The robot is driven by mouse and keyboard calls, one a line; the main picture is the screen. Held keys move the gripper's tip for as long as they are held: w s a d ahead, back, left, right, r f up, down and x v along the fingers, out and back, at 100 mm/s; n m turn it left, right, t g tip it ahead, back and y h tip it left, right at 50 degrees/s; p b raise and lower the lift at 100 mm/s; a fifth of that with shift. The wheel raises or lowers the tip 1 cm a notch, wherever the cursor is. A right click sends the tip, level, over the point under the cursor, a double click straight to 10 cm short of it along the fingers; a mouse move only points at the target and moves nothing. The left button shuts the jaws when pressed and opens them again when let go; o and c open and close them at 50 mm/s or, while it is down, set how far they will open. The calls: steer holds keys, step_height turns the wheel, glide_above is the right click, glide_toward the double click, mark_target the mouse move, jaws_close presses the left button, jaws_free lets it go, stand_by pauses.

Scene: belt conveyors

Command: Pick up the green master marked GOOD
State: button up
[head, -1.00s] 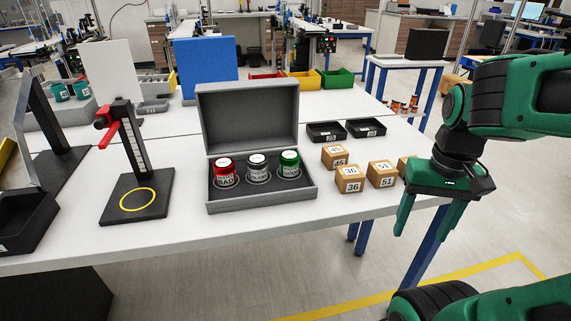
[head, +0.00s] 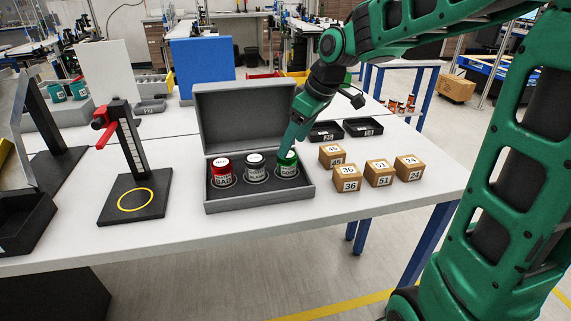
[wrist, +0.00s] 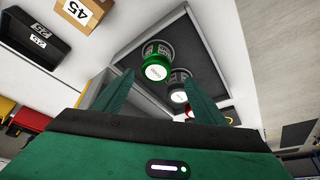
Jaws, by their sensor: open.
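The green master (head: 287,165) stands in the right place of the open grey case (head: 260,206), beside the white BLANK master (head: 257,167) and the red BAD master (head: 222,172). In the wrist view the green master (wrist: 156,66) shows its white-topped lid ahead of my fingers. My gripper (head: 284,150) is at the green master in the head view and hides part of its top. In the wrist view my gripper (wrist: 158,88) is open, its two fingers apart with nothing held. I cannot tell whether the fingers reach around the master.
The case's raised lid (head: 246,118) stands behind the masters. Numbered cardboard boxes (head: 379,172) and black trays (head: 363,127) are to the right. A black stand with a red clamp (head: 131,165) is at the left. The front table strip is clear.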

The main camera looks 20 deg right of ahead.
mark_target(287, 163)
steer(key=shift+w+d+x, duration=0.1)
steer(key=shift+d+x, duration=0.05)
steer(key=shift+x, duration=1.65)
steer(key=shift+w+d+x, duration=0.1)
steer(key=shift+d+x, duration=0.05)
steer(key=shift+x, duration=1.6)
steer(key=c, duration=1.3)
